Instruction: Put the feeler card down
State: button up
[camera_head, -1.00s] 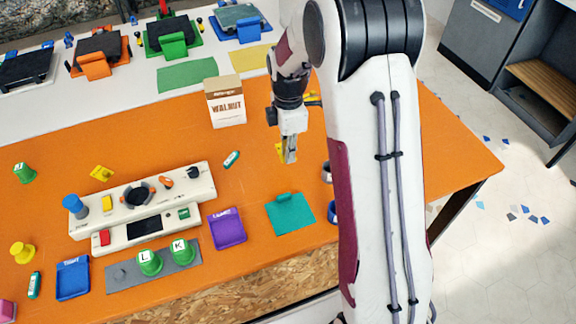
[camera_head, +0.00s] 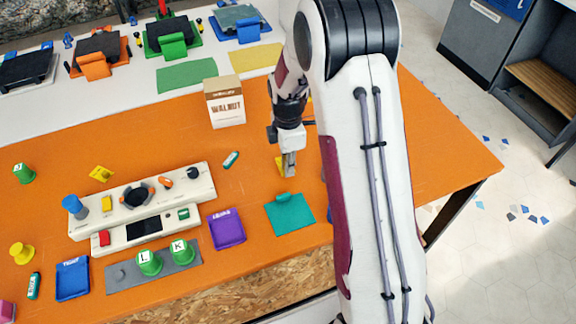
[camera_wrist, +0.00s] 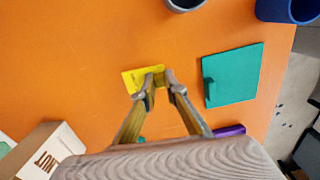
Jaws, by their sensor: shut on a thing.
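The feeler card is a small yellow piece (camera_wrist: 130,83) between my fingertips in the wrist view. In the head view its yellow edge (camera_head: 280,165) shows beside the fingers, mostly hidden by them. My gripper (camera_wrist: 159,82) is shut on the card and points down at the orange table. In the head view my gripper (camera_head: 288,174) is low, behind the teal pad. The card looks close to the tabletop; I cannot tell whether it touches.
The teal pad (camera_head: 291,216) lies in front of my gripper, with a purple tray (camera_head: 228,230) to its left. The walnut box (camera_head: 226,108) stands behind left. A dark cup (camera_wrist: 185,3) and a blue cup (camera_wrist: 288,10) stand nearby. Bare orange table surrounds the card.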

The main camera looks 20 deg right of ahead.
jog(key=shift+f, duration=0.35)
jog(key=shift+f, duration=0.15)
jog(key=o, duration=0.8)
jog(key=shift+c, duration=0.2)
notch_tip(320, 180, up, 6)
jog(key=shift+w+d+r, duration=0.1)
jog(key=shift+w, duration=0.05)
jog(key=shift+r, duration=0.8)
